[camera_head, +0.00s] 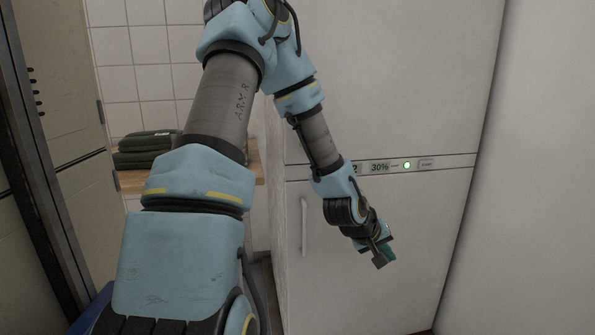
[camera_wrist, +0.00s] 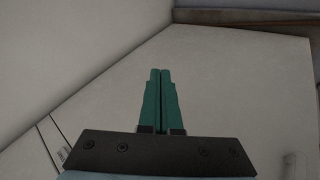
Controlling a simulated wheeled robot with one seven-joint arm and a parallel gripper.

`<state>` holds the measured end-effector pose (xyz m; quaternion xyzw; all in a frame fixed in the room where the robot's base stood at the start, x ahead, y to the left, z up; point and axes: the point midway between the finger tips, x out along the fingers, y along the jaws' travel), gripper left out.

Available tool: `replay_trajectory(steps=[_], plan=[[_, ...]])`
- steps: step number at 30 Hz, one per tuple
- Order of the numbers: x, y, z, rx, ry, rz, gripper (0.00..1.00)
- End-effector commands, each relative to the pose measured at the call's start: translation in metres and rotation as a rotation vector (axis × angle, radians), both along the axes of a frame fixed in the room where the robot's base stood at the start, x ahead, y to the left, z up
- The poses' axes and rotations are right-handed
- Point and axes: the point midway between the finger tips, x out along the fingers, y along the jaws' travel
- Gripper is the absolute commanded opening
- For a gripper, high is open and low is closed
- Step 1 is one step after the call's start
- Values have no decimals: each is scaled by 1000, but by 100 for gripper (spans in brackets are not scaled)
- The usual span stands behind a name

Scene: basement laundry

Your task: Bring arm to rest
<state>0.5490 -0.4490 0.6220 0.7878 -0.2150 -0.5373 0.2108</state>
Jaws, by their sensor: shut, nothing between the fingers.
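My arm reaches up from the bottom left of the head view, bends near the top and hangs down to the right. My gripper (camera_head: 386,256) is at its end, in front of the lower door of a white cabinet-like appliance (camera_head: 400,95). In the wrist view my gripper (camera_wrist: 160,75) shows two green fingers pressed together with nothing between them. I cannot tell how far the fingertips are from the door.
The appliance has a panel (camera_head: 391,166) reading 30% with a green light, and a vertical handle (camera_head: 304,227). Folded dark green cloths (camera_head: 147,149) lie on a wooden shelf at left. A dark-framed locker (camera_head: 58,130) stands far left. A pale wall (camera_head: 540,170) closes the right.

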Motion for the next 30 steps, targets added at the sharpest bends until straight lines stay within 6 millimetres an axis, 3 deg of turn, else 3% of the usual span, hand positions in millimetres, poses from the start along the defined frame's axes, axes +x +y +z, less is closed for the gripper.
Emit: replay_trajectory(steps=[1,6,9,12,21,30], plan=[[3,32,5,97,-18,-14,0],[-6,136,25,375,3,-46,0],[-20,185,43,481,40,-51,0],[-36,221,59,547,80,-47,0],[-92,289,97,618,199,-43,0],[-89,286,163,618,198,-49,0]])
